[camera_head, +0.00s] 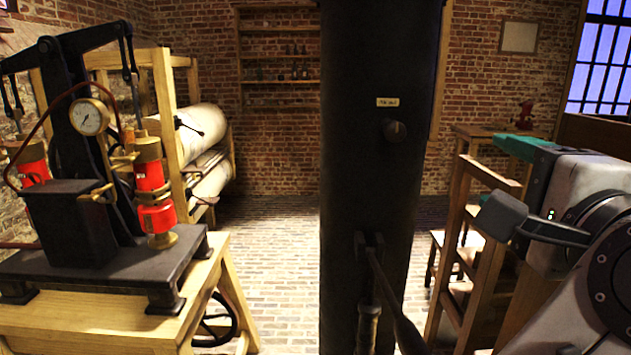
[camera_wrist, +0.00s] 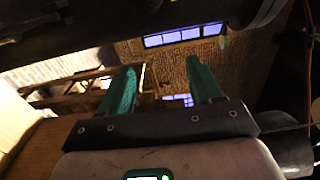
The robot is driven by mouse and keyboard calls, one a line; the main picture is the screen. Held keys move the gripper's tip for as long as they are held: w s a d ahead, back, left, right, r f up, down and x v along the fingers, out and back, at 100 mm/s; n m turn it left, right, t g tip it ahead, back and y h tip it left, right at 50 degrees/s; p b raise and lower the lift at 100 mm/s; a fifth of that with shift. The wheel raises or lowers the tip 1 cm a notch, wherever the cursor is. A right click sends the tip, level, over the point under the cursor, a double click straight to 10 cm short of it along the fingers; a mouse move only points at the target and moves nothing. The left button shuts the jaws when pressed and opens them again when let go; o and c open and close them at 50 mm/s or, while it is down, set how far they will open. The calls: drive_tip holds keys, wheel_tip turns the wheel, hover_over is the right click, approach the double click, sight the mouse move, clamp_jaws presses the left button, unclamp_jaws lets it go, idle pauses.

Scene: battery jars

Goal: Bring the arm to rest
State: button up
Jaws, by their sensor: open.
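My gripper shows in the wrist view (camera_wrist: 163,85) with two green fingers set well apart and nothing between them. In the head view my arm is at the right edge, folded near the body. A green part of my gripper (camera_head: 524,147) shows there beside a wooden frame, and its fingertips are partly hidden by perspective. No object is held.
A dark column (camera_head: 375,200) stands in the middle, with a lever at its base. A press with red cylinders (camera_head: 150,185) sits on a wooden table (camera_head: 110,325) at left. Rolls (camera_head: 200,130) lie on a rack behind. A wooden frame (camera_head: 470,240) stands close to my arm. Brick floor (camera_head: 270,260) is clear between.

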drive_tip(key=s+d+f+n+g, duration=0.1)
drive_tip(key=d+f+n+g, duration=0.2)
drive_tip(key=f, duration=0.7)
drive_tip(key=s+d+f+n+g+h, duration=0.15)
drive_tip(key=f+n, duration=0.35)
drive_tip(key=f, duration=0.5)
drive_tip(key=s+d+f+n+g, duration=0.1)
drive_tip(key=d+f+n+g, duration=0.2)
drive_tip(key=f, duration=0.8)
drive_tip(key=s+f+n+g+y, duration=0.1)
drive_tip(key=s+f+n+g, duration=0.5)
drive_tip(key=s+f, duration=1.8)
drive_tip(key=g, duration=0.3)
drive_tip(key=shift+s+n, duration=0.3)
drive_tip(key=shift+n, duration=0.1)
drive_tip(key=shift+f+g, duration=0.1)
drive_tip(key=shift+g, duration=0.15)
